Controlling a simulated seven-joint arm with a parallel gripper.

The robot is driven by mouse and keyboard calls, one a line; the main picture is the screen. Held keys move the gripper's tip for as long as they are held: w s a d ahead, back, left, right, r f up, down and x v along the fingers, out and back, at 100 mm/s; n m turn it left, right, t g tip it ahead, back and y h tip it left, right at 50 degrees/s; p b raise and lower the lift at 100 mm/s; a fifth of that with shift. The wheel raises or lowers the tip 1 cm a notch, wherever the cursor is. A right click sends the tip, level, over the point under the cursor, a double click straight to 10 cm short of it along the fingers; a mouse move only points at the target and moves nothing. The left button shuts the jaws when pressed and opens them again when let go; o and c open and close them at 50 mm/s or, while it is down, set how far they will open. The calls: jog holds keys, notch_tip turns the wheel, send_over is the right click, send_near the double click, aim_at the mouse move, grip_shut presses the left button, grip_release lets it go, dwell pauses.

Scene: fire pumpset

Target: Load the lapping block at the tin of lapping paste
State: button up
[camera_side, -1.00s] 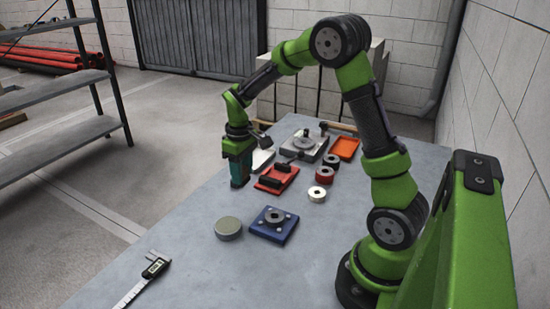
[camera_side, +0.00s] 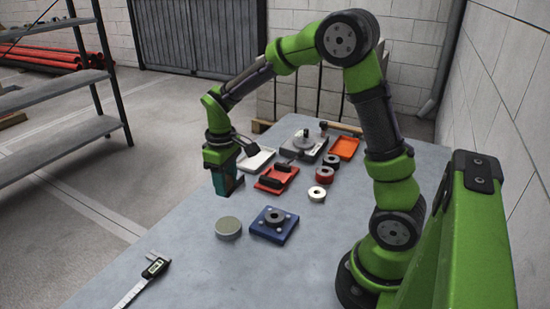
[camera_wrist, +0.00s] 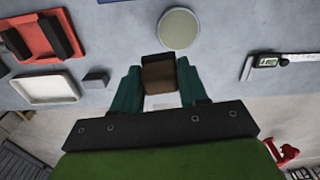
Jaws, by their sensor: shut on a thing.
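The tin of lapping paste (camera_side: 228,228) is a low round grey-green disc lying flat on the table. In the wrist view the tin (camera_wrist: 179,28) shows just beyond the fingertips, apart from them. My gripper (camera_side: 224,190) has teal fingers pointing down, above and behind the tin in the side view. In the wrist view my gripper (camera_wrist: 158,68) is shut on a dark brown block, the lapping block (camera_wrist: 158,80). The block is mostly hidden in the side view, and its lower face cannot be seen.
A blue fixture (camera_side: 286,232) with a dark ring stands right of the tin. A caliper (camera_side: 143,282) lies at the front left. A red tray (camera_side: 266,182), a white tray (camera_side: 256,162) and several rings lie behind. A small grey block (camera_wrist: 96,80) sits near the white tray.

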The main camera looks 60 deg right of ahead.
jog(key=s+a, duration=0.1)
jog(key=a, duration=0.2)
jog(key=m, duration=0.1)
send_over(228, 225)
jog(key=shift+f, duration=3.45)
jog(key=shift+f, duration=0.6)
jog(key=shift+r, duration=0.1)
notch_tip(228, 225, up, 7)
